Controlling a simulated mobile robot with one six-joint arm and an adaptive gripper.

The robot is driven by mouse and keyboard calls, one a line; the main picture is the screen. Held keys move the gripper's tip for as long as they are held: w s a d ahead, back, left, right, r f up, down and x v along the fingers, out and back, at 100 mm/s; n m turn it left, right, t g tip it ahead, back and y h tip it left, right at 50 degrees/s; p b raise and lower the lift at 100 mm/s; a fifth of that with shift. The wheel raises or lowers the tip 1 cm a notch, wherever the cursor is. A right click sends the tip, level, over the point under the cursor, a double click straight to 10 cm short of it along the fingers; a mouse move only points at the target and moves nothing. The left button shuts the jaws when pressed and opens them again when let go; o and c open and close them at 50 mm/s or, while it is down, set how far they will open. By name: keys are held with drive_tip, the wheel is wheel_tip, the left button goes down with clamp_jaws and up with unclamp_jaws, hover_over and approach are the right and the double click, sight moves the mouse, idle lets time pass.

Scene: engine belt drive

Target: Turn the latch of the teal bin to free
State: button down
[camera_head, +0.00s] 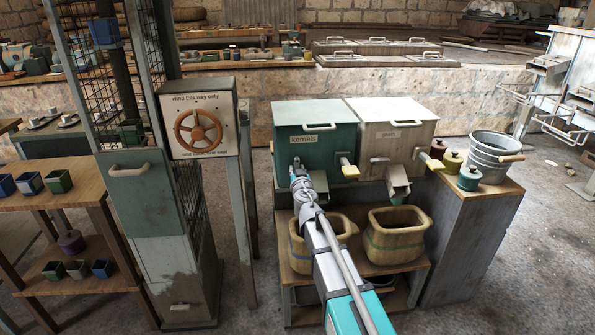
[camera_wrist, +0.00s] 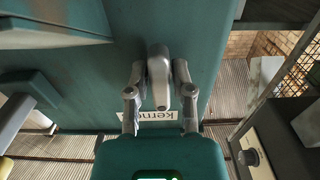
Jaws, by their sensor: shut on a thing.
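The teal bin (camera_head: 330,160) with the "kernels" label (camera_head: 313,138) stands at the left of a pair of bins. Its teal front also fills much of the wrist view (camera_wrist: 85,75). My gripper (camera_head: 297,172) is at the bin's front, just below the label. In the wrist view, the two fingers of my gripper (camera_wrist: 160,92) sit on either side of the grey latch (camera_wrist: 160,70) and are shut on it. The latch lies lengthwise between the fingers there. In the head view my gripper mostly hides the latch, so its turn is hard to tell.
A lever with a pale yellow end (camera_head: 349,170) juts from the teal bin, right of my gripper. A cream bin (camera_head: 395,130) stands beside it. Woven baskets (camera_head: 398,237) stand below. A wheel box (camera_head: 199,130) is to the left, a metal bucket (camera_head: 490,157) to the right.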

idle(0.3)
drive_tip(key=c, duration=0.6)
unclamp_jaws()
drive_tip(key=shift+s, duration=0.15)
drive_tip(key=s, duration=0.4)
drive_tip(key=s+d, duration=0.1)
drive_tip(key=s, duration=0.6)
drive_tip(key=shift+s+d, duration=0.15)
drive_tip(key=shift+s, duration=0.2)
drive_tip(key=shift+d, duration=0.1)
